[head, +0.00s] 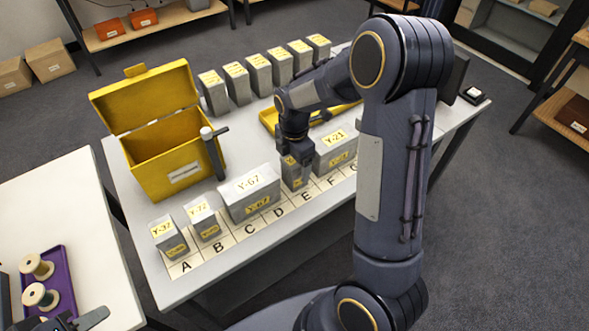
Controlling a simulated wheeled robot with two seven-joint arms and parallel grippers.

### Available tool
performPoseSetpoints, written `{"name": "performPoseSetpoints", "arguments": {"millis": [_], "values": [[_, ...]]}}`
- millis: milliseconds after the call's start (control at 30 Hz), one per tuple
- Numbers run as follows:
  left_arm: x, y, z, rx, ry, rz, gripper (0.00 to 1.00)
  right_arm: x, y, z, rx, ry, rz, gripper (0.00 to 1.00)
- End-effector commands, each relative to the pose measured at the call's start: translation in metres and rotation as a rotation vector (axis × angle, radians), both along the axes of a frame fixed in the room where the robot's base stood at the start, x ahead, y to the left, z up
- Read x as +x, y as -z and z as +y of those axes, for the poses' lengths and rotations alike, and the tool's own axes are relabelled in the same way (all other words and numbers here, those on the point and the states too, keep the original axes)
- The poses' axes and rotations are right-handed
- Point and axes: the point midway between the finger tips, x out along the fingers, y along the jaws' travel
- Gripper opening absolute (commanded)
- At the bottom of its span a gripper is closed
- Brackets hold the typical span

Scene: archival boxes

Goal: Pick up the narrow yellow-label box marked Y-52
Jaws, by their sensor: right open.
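A narrow grey box with yellow labels (294,182) stands upright in the front row, near letter E. My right gripper (295,158) points down at its top, with open jaws at the box's upper part. The gripper hides most of the top label, and I cannot read the number, so I cannot tell whether this is Y-52. I cannot tell whether the fingers touch the box. Part of my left gripper (72,322) shows at the bottom left corner, cut off by the picture edge.
Box Y-67 (248,192) stands left of the narrow box, and box Y-21 (335,148) close on its right. Boxes Y-72 (203,218) and Y-37 (169,238) stand further left. An open yellow chest (165,165) and a back row of several boxes (259,76) stand behind.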

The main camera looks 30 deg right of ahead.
Motion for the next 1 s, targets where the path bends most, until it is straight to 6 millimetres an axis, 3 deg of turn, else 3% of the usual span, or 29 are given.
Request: {"name": "performPoseSetpoints", "arguments": {"millis": [133,367,800,1000], "values": [[0.0000,-0.0008,0.0000,0.000,0.000,0.000,0.36,-0.0002,0.0137,0.0002,0.000,-0.001,0.000,0.82],[0.0000,-0.0006,0.0000,0.000,0.000,0.000,0.36,-0.0001,0.0152,0.0001,0.000,0.000,-0.001,0.82],[0.0000,-0.0006,0.0000,0.000,0.000,0.000,0.36,-0.0001,0.0148,0.0002,0.000,0.001,-0.002,0.27],[0.0000,-0.0007,0.0000,0.000,0.000,0.000,0.36,0.0002,0.0140,0.0002,0.000,0.001,-0.003,0.27]]}}
